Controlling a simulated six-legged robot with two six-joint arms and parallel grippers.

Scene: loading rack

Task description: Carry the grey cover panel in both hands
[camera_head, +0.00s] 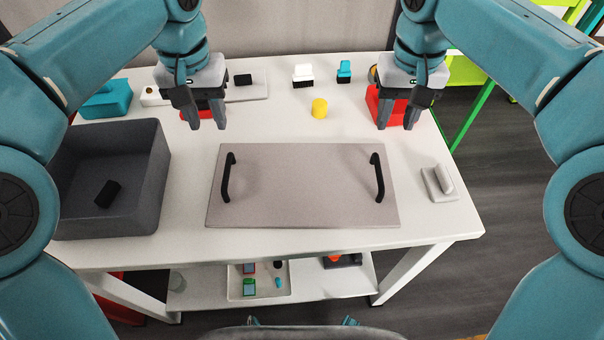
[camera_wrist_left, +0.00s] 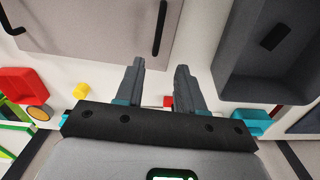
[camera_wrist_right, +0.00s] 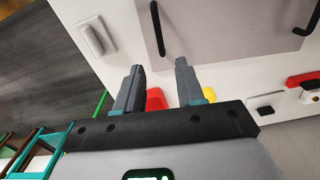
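The grey cover panel (camera_head: 300,185) lies flat on the white table, with a black handle near each end. The left handle (camera_head: 228,177) and the right handle (camera_head: 377,177) stand up from it. My left gripper (camera_head: 208,124) is open and empty, above the table beyond the panel's far left corner. In the left wrist view the panel (camera_wrist_left: 100,22) shows ahead of the open fingers. My right gripper (camera_head: 398,124) is open and empty, beyond the panel's far right corner. In the right wrist view the panel (camera_wrist_right: 225,35) and a handle (camera_wrist_right: 157,28) lie ahead of its fingers.
A dark grey bin (camera_head: 150,190) with a black block (camera_head: 107,194) inside stands left of the panel. A grey-white handled block (camera_head: 439,184) sits to the right. A lower shelf (camera_head: 200,290) holds a tray.

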